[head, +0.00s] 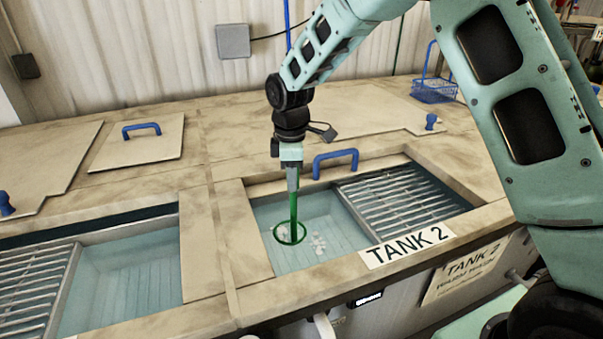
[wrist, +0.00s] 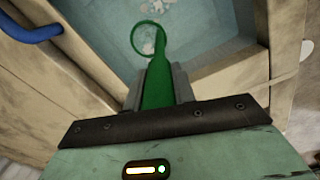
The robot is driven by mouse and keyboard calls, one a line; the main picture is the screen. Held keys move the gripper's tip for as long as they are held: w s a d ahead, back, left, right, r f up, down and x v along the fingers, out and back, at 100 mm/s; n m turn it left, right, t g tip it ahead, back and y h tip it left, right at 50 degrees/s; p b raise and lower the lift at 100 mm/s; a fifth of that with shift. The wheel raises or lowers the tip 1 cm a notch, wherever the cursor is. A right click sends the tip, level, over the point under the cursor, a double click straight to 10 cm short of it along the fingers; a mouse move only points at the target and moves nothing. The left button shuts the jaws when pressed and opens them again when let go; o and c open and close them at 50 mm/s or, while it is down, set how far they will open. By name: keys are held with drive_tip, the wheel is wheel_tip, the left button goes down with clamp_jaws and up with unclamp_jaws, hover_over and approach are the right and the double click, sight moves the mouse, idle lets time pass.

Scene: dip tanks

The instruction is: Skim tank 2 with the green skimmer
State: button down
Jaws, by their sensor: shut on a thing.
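My gripper (head: 293,178) is over the left part of the open tank 2 (head: 262,212), shut on the green skimmer (head: 294,210). The skimmer hangs down from the jaws, its ring low over or at the water; I cannot tell whether it touches. Pale flecks (head: 318,243) show on the water beside the ring and within it. In the wrist view the skimmer's handle (wrist: 158,85) sits between the gripper's fingers (wrist: 158,88), and its ring is at the top, with pale scum in and above it.
A metal grate (head: 405,200) covers the right of tank 2. A blue handle (head: 335,160) stands at its back edge. Another open tank (head: 125,275) with a grate (head: 35,285) lies to the left. A blue wire basket (head: 435,88) stands at the back right. A lid (head: 140,150) lies behind the left tank.

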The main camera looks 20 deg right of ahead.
drive_tip(key=shift+s+a, duration=0.55)
drive_tip(key=shift+s, duration=2.45)
drive_tip(key=shift+d+p, duration=0.85)
drive_tip(key=shift+d, duration=5.15)
drive_tip(key=s+a, duration=0.3)
drive_tip(key=a, duration=0.4)
drive_tip(key=s+a+b, duration=0.1)
drive_tip(key=s+a, duration=0.2)
drive_tip(key=a, duration=0.5)
drive_tip(key=shift+s, duration=0.3)
drive_tip(key=shift+r, duration=0.1)
wheel_tip(320, 180, up, 15)
drive_tip(key=p, duration=1.1)
